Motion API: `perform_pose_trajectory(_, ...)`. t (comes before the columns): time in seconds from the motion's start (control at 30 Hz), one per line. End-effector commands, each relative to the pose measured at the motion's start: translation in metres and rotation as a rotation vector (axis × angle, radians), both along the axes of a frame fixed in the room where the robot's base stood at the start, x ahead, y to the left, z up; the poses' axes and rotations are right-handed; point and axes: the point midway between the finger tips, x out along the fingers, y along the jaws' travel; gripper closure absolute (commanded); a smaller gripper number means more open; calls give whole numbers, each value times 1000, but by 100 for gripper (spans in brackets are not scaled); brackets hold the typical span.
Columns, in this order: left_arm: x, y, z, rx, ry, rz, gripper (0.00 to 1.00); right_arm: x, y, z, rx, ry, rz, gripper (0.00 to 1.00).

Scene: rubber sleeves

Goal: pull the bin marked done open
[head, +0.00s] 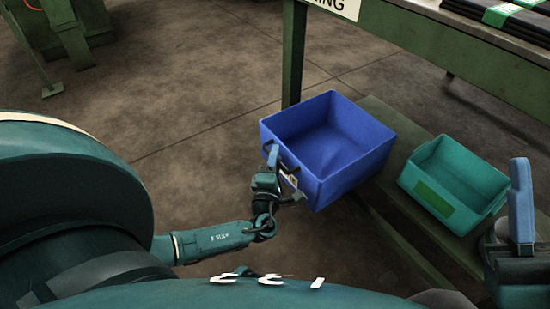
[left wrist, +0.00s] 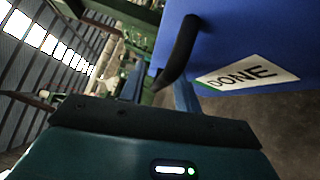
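The blue bin (head: 340,165) is open-topped and looks empty. It sits at the left end of a low green bench and juts out past its edge. Its front carries a black bar handle (left wrist: 180,50) and a white label reading DONE (left wrist: 248,75). My left gripper (head: 280,172) is at the bin's front, beside the handle. In the left wrist view its two blue fingers (left wrist: 160,94) stand apart, with the handle's end between them and a gap showing. My right gripper (head: 521,205) is at the right edge, away from the blue bin; its finger opening is hidden.
A teal bin (head: 455,180) with a green label stands on the bench (head: 400,125) right of the blue bin. A green table leg (head: 293,55) rises just behind the blue bin. The concrete floor (head: 190,100) to the left is clear.

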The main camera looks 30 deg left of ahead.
Motion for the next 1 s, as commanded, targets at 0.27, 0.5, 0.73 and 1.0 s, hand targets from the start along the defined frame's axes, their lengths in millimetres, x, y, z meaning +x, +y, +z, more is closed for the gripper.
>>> perform_pose_trajectory(0.27, 0, 0, 0, 0, 0, 0, 89, 0, 0, 0, 0, 0, 0, 64)
perform_pose_trajectory(0.5, 0, 0, 0, 0, 0, 0, 100, 0, 0, 0, 0, 0, 0, 64)
perform_pose_trajectory(0.73, 0, 0, 0, 0, 0, 0, 100, 0, 0, 0, 0, 0, 0, 64)
perform_pose_trajectory(1.0, -5, 3, 2, 0, 0, 1, 100, 1, 0, 4, 2, 11, 1, 64)
